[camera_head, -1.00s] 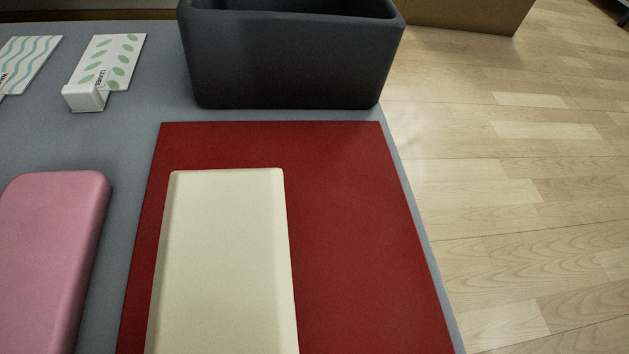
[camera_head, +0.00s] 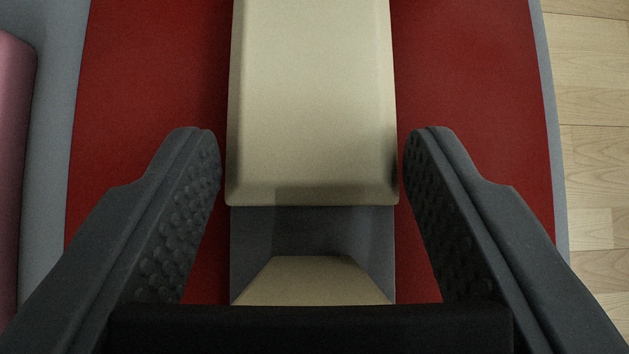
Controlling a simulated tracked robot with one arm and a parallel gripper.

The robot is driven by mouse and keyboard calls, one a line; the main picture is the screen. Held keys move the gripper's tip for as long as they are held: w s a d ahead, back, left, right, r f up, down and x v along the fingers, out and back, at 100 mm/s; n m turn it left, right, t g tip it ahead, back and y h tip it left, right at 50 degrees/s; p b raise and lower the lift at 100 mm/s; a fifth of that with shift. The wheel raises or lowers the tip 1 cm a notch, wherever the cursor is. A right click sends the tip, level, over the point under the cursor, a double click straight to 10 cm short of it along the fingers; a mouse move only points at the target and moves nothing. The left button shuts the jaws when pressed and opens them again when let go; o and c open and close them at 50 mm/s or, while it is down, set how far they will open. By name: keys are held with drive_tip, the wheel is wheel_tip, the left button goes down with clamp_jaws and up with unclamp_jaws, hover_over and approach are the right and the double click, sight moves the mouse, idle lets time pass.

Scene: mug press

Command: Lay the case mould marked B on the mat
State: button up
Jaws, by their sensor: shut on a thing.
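A cream block-shaped mould (camera_head: 312,90) with bevelled edges lies lengthwise over the red mat (camera_head: 475,90). No letter shows on its visible face. My gripper (camera_head: 312,165) is shut on the mould's near end, with one dark, studded finger along each long side. Below that end I see a grey section and a cream, tapered piece (camera_head: 312,280); how they join the mould is unclear. The far end is cut off by the top of the picture. I cannot tell whether the mould touches the mat.
A pink block (camera_head: 12,150) stands at the left edge on the grey table top (camera_head: 50,200). Bare red mat shows on both sides of the mould. The table ends at the right, with wooden floor (camera_head: 595,150) beyond it.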

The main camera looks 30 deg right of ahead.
drive_tip(key=o, duration=1.1)
drive_tip(key=shift+r, duration=0.1)
drive_tip(key=p+v, duration=0.3)
drive_tip(key=v, duration=0.9)
